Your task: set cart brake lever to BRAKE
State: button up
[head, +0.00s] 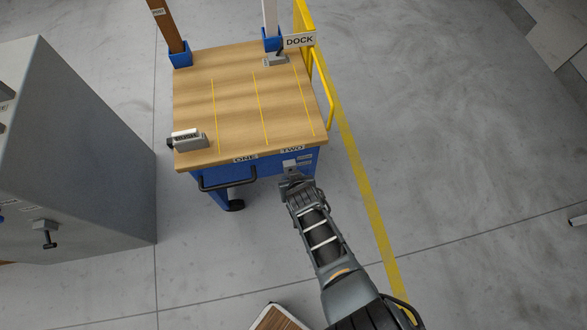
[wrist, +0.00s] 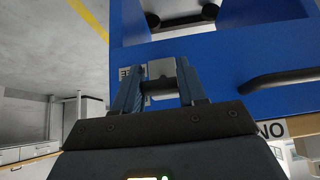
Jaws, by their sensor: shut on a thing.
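The cart (head: 240,90) has a wooden top and a blue frame. Its brake lever has a light grey mounting block (head: 290,165) on the blue front, under the label TWO. In the wrist view the block (wrist: 161,68) shows just beyond my fingers, with a dark lever bar (wrist: 158,86) between them. My gripper (head: 289,181) is at the cart's front right, shut on this lever; it also shows in the wrist view (wrist: 160,90). Small label plates (head: 304,159) sit beside the block, too small to read surely. My fingers hide part of the lever, so its setting is unclear.
A black handle (head: 228,184) juts from the cart front, left of my gripper. A grey cabinet (head: 75,150) stands at left. A yellow rail (head: 322,85) and DOCK sign (head: 299,41) are at the cart's right side.

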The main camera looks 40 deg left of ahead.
jog(key=shift+w, duration=0.1)
jog(key=o, duration=1)
jog(key=shift+c, duration=0.2)
jog(key=p+v, duration=0.6)
jog(key=v, duration=0.2)
jog(key=shift+f, duration=0.1)
